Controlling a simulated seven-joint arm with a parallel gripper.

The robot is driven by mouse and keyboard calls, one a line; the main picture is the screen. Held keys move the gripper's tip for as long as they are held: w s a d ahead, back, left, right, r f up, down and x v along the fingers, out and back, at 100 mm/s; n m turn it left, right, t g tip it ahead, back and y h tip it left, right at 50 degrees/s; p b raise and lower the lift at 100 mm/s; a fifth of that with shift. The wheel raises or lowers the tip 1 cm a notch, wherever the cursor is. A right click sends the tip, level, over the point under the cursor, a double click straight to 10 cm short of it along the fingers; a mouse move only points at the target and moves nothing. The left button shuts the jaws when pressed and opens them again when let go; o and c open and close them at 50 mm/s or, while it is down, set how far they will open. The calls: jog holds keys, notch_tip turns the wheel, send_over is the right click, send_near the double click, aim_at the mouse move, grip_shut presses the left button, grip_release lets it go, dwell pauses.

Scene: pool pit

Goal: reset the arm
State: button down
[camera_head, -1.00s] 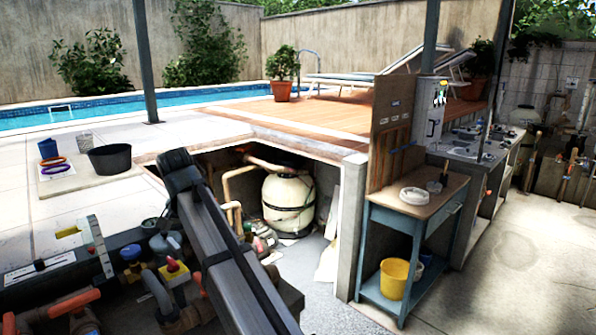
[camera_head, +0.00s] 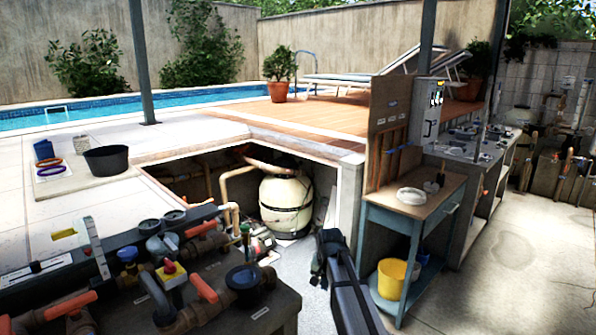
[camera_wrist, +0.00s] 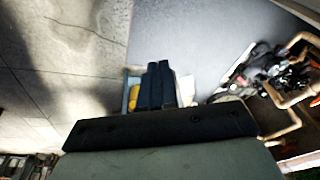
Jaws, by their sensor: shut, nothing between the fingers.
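My gripper (camera_wrist: 160,82) shows in the wrist view with its two dark fingers side by side and touching. It is shut and empty. Beyond the fingers lie grey floor and a small blue-framed stand with something yellow, partly hidden by the fingers. In the head view my dark arm rises from the bottom edge, just left of the blue workbench (camera_head: 365,212).
A yellow bucket (camera_head: 392,278) stands on the workbench's lower shelf. Left of my arm are the pipe manifold with red-handled valves (camera_head: 203,287) and a cream filter tank (camera_head: 286,203). A black tub (camera_head: 107,161) sits on the paving. The concrete floor (camera_head: 520,270) at right is mostly clear.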

jog(key=s+d+f+n+g, duration=0.1)
jog(key=s+d+f+g, duration=0.15)
jog(key=s+f, duration=1)
jog(key=s+d+f+n+g, duration=0.1)
jog(key=s+d+f+g, duration=0.15)
jog(key=s+f, duration=1)
jog(key=s+d+f+g, duration=0.1)
jog(key=s+f, duration=0.4)
jog(key=s, duration=0.5)
jog(key=s+d+f+n+g, duration=0.1)
jog(key=s+f+g, duration=0.1)
jog(key=s+f, duration=0.4)
jog(key=s+d+f+g, duration=0.1)
jog(key=s+f, duration=0.4)
jog(key=s, duration=0.9)
jog(key=shift+d+f+n, duration=0.15)
jog(key=shift+f+n, duration=0.25)
